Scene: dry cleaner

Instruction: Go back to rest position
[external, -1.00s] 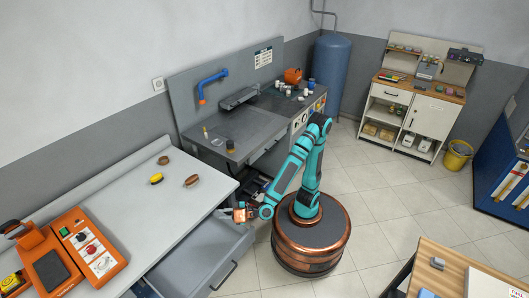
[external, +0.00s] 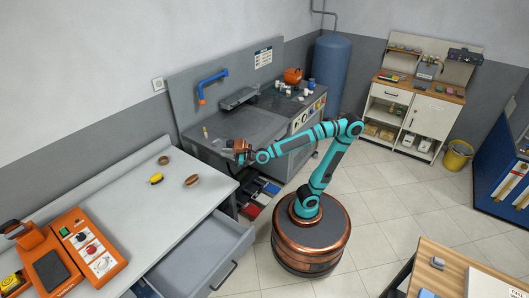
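My gripper (external: 236,146) is at the left end of my raised, bent arm, over the front edge of the dark grey work counter (external: 258,124). It is small in this view, and I cannot tell whether its fingers are open or shut or whether it holds anything. My round copper and dark base stands on the tiled floor between the counter and the open floor on the right.
An open grey drawer (external: 206,262) juts out from the light table (external: 140,195) at the lower left. Brushes lie on that table, beside an orange machine (external: 85,245). A wooden table (external: 465,268) stands at the lower right. The floor (external: 395,205) right of my base is clear.

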